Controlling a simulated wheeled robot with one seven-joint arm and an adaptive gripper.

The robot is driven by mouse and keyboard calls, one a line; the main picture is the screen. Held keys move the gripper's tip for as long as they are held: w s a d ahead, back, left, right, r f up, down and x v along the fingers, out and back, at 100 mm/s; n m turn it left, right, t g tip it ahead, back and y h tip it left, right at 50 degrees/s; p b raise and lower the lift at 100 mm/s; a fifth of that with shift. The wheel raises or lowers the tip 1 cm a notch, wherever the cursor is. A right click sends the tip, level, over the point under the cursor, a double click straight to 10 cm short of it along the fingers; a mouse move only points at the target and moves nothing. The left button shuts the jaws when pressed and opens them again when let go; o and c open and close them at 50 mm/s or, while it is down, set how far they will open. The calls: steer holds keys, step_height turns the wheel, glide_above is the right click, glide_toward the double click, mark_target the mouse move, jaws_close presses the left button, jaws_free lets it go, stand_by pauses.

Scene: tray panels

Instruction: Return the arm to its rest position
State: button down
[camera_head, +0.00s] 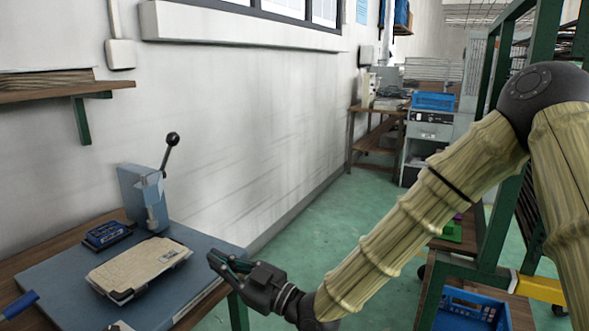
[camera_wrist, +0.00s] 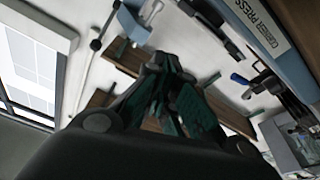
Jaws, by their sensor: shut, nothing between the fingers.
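My gripper (camera_head: 222,262) is dark with green finger parts. In the head view it is at the lower middle, at the right edge of the blue press table and to the right of the paper bundle. Its fingers point left and are shut with nothing between them. In the wrist view my gripper (camera_wrist: 160,62) shows its fingertips together. My arm, with a tan, wood-like cover, reaches from the right side of the head view down to the gripper.
The blue table (camera_head: 60,275) holds a paper bundle (camera_head: 135,264), a small blue tray (camera_head: 107,235) and a blue lever press (camera_head: 143,196). A green-framed rack (camera_head: 478,235) stands at the right, with a blue crate (camera_head: 470,312) low down. Green floor (camera_head: 310,235) between is clear.

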steer(key=s+d+f+m+h, duration=0.1)
steer(key=d+f+m+h, duration=0.25)
steer(key=f, duration=0.85)
steer(key=s+d+f+m+h, duration=0.1)
steer(key=d+f+m+h, duration=0.3)
steer(key=f, duration=0.8)
steer(key=s+d+f+m+g+h, duration=0.2)
steer(key=s+d+f+m+h, duration=0.1)
steer(key=s+d+f, duration=0.6)
steer(key=s+d+f+m+g+h, duration=0.25)
steer(key=s+d+f, duration=0.35)
steer(key=f, duration=0.5)
steer(key=s+d+f+m+g+h, duration=0.2)
steer(key=s+d+f+h, duration=0.1)
steer(key=s+d, duration=0.5)
steer(key=s+d+f+m+g+h, duration=0.2)
steer(key=s+d+f+g, duration=0.15)
steer(key=s+d, duration=0.4)
step_height(320, 180, up, 20)
steer(key=t+p, duration=0.1)
steer(key=p, duration=1.9)
steer(key=shift+w, duration=0.4)
steer(key=shift+r, duration=0.1)
